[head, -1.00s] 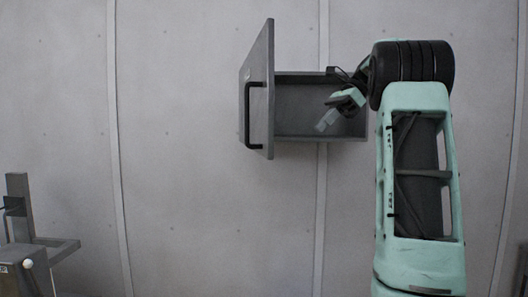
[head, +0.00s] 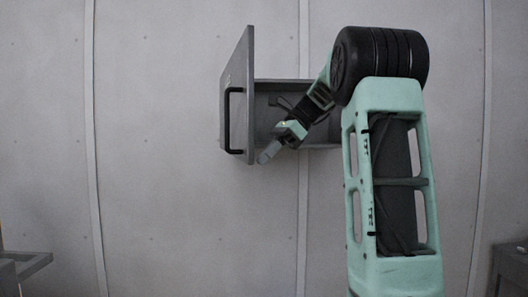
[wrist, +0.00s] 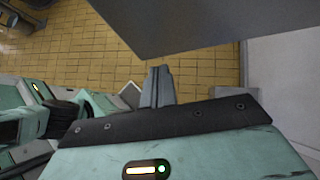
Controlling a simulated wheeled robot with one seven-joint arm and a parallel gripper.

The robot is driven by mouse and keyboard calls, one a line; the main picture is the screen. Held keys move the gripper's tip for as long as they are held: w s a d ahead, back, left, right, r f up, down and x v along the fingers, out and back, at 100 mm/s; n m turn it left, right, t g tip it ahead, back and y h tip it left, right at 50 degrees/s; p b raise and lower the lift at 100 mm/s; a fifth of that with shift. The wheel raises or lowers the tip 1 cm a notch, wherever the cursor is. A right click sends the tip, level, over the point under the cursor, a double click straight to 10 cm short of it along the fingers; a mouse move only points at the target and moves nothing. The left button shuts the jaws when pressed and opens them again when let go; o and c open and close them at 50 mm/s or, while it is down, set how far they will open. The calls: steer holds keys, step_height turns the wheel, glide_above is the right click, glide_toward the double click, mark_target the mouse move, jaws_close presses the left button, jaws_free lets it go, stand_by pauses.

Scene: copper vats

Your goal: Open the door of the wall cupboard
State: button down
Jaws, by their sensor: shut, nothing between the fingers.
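The wall cupboard (head: 318,128) is a grey box on the wall, its front partly hidden by my arm. Its grey door (head: 238,92) stands open, swung out at the left, seen nearly edge-on. The black bar handle (head: 229,120) is on the door's outer face, at the left. My gripper (head: 267,153) is shut and empty, low in front of the opening, close to the door's inner side; I cannot tell whether it touches. In the wrist view the shut fingers (wrist: 158,87) point at a large grey panel (wrist: 190,22), probably the door, with a gap showing between.
A grey frame (head: 24,262) stands at the lower left and a dark grey box-like thing (head: 511,268) at the lower right. The wall left of the door is bare. The wrist view shows yellow tiled floor (wrist: 80,50) below.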

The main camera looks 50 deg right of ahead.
steer(key=shift+w+a, duration=0.25)
steer(key=shift+a, duration=0.05)
steer(key=w+a+m+t+h+p, duration=0.1)
steer(key=w+a+m+p, duration=0.2)
steer(key=w+a, duration=1.3)
steer(key=shift+w+a+t+h, duration=0.3)
steer(key=shift+a+t, duration=0.1)
